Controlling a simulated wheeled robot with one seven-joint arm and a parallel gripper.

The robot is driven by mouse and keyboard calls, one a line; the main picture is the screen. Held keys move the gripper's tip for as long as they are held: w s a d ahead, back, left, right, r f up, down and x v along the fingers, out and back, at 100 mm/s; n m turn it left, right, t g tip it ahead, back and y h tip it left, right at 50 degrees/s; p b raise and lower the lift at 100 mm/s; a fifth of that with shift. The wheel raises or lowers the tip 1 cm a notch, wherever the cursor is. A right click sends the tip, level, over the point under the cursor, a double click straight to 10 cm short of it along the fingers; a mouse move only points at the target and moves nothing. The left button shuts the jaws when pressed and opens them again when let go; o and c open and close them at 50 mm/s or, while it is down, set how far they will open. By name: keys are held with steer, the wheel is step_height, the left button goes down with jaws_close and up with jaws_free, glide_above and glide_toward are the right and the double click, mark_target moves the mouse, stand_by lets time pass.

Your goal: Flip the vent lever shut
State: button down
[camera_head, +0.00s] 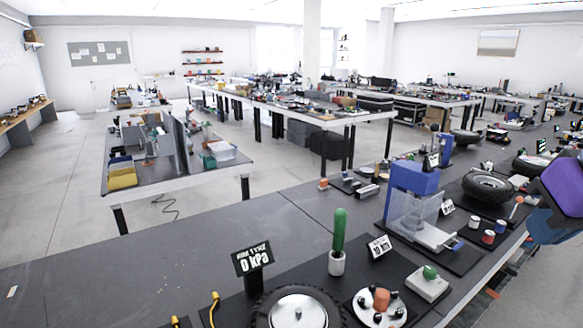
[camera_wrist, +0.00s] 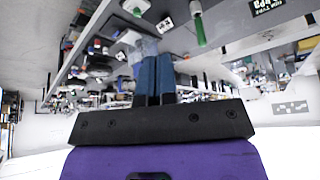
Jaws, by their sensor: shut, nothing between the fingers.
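A tall green handle (camera_head: 340,230) stands upright in a white cup-shaped base (camera_head: 337,263) on the near bench; it looks like the vent lever, though no label confirms this. In the wrist view the green handle (camera_wrist: 201,30) appears inverted, to the right of my fingers and apart from them. A black display (camera_head: 253,262) reading 0 kPa stands to its left, behind a tyre (camera_head: 262,312). My gripper (camera_wrist: 155,62) has its two blue fingers together and empty. In the head view only my purple wrist part shows at the right edge; the fingers are not clear there.
A white box with a green knob (camera_head: 428,284) and a round plate with an orange knob (camera_head: 382,299) stand right of the handle. A blue press with a clear guard (camera_head: 410,205) stands farther back. Bare bench top (camera_head: 150,250) lies to the left.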

steer(key=w+a+f+m+g+y, duration=0.3)
steer(key=w+a+f+g+y, duration=0.2)
steer(key=w+a+f+g, duration=0.55)
steer(key=a+f+m+g+y, duration=0.1)
steer(key=a+f+m, duration=0.1)
steer(key=a+f, duration=0.3)
steer(key=w+a+f+m+g+y, duration=0.1)
steer(key=a+f+m, duration=0.1)
steer(key=a+f, duration=0.4)
steer(key=w+a+f+m+g+y, duration=0.1)
steer(key=a+f, duration=0.5)
steer(key=f, duration=0.7)
steer(key=shift+w+a+m, duration=0.1)
steer(key=shift+w+m, duration=0.15)
steer(key=shift+m, duration=0.25)
steer(key=a+r+x, duration=0.1)
steer(key=r+x, duration=0.1)
steer(key=x, duration=1)
steer(key=shift+s+a+f, duration=0.2)
steer(key=shift+s+a, duration=0.05)
steer(key=shift+s, duration=0.3)
